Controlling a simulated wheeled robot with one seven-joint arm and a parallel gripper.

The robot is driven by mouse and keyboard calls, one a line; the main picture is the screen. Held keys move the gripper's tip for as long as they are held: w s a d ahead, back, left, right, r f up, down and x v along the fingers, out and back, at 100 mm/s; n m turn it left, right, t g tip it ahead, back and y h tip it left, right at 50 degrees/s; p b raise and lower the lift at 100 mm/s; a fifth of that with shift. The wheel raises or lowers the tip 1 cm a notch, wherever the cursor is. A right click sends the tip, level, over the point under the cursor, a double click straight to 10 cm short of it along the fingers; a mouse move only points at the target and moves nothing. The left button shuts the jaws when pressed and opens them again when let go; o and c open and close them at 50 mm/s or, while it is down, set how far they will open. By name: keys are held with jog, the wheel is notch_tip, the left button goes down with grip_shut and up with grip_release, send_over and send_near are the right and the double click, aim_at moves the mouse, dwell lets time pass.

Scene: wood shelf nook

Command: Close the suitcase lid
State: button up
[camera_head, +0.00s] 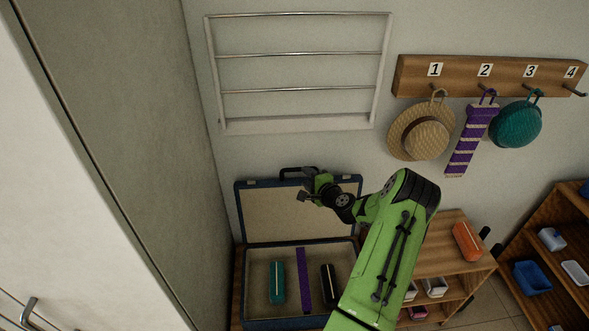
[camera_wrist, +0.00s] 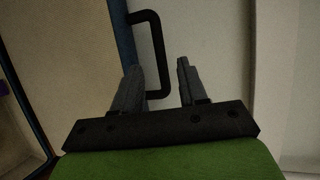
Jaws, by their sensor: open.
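The suitcase (camera_head: 241,256) stands open on a wooden shelf unit, its blue lid (camera_head: 268,215) raised upright near the wall. Its beige base holds a teal case (camera_head: 277,281), a purple strip (camera_head: 303,280) and a black case (camera_head: 328,284). The lid's black handle (camera_head: 298,171) is on its top edge. My gripper (camera_head: 304,195) is in front of the lid's upper right part. In the wrist view, my gripper (camera_wrist: 163,80) is open, with the lid's edge (camera_wrist: 123,40) and the handle (camera_wrist: 160,50) close to the left finger. Whether they touch, I cannot tell.
A tall cabinet (camera_head: 100,130) stands on the left. A wall rack (camera_head: 300,70) hangs above the lid. Numbered hooks (camera_head: 490,75) hold a straw hat (camera_head: 420,132), a purple scarf (camera_head: 470,140) and a teal hat (camera_head: 516,124). Shelves with small items (camera_head: 540,265) stand right.

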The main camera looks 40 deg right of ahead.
aim_at(297, 170)
jog(key=x, duration=0.8)
jog(key=shift+w, duration=0.1)
grip_shut()
